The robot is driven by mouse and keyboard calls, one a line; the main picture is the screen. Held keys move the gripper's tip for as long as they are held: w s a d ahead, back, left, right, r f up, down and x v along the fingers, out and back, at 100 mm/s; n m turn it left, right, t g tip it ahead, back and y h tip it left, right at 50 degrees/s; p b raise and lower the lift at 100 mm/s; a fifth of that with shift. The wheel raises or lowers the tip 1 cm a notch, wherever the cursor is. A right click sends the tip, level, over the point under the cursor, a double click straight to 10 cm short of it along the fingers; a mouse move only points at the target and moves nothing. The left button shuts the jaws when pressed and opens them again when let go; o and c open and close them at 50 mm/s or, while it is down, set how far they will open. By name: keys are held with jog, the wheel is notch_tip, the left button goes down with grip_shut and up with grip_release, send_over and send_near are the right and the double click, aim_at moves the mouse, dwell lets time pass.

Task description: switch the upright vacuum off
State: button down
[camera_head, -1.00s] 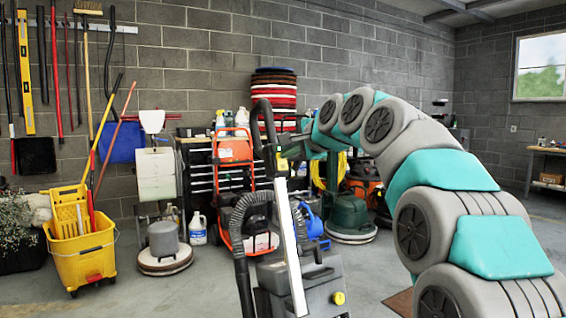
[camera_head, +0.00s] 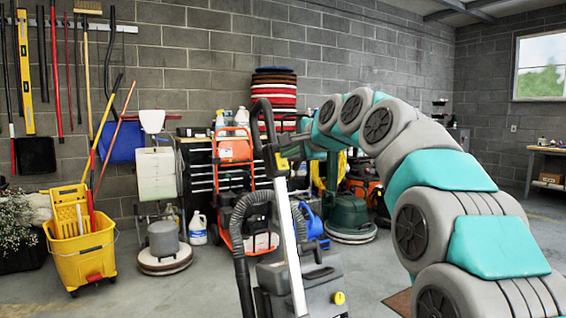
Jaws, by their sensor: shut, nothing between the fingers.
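The upright vacuum (camera_head: 300,283) stands in the front middle, with a grey body, a yellow knob, a dark hose and a pale tube rising to a black loop handle (camera_head: 262,125). My teal and grey arm reaches in from the right. The switch cannot be made out.
A yellow mop bucket (camera_head: 85,255) stands at the left. Floor machines, an orange-framed machine (camera_head: 233,150) and a stack of pads (camera_head: 273,90) stand behind the vacuum. A workbench (camera_head: 548,158) is at the far right.

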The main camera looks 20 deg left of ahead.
jog(key=v, duration=0.5)
jog(key=shift+d, duration=0.1)
dwell(0.3)
jog(key=s+d+f+n+g+h, duration=0.25)
jog(key=s+d+f, duration=0.45)
jog(key=d+f, duration=0.45)
jog(key=s+d+f+n+g+h, duration=0.2)
jog(key=s+d+f+h, duration=0.2)
jog(key=s+d+f, duration=0.75)
jog(key=s+d+f+n+g+h, duration=0.1)
jog(key=s+d+f+g, duration=0.1)
jog(key=s+d+f, duration=0.2)
jog(key=s+d+f+n+g+h, duration=0.1)
jog(key=s+d+f, duration=0.4)
jog(key=s+f, duration=0.5)
jog(key=s+d+f+n+g+h, duration=0.1)
jog(key=s+d+f+g+h, duration=0.1)
jog(key=s+d+f, duration=0.3)
jog(key=s+f+g, duration=0.1)
jog(key=s+f, duration=0.2)
jog(key=s, duration=0.2)
jog(key=shift+n+g, duration=0.25)
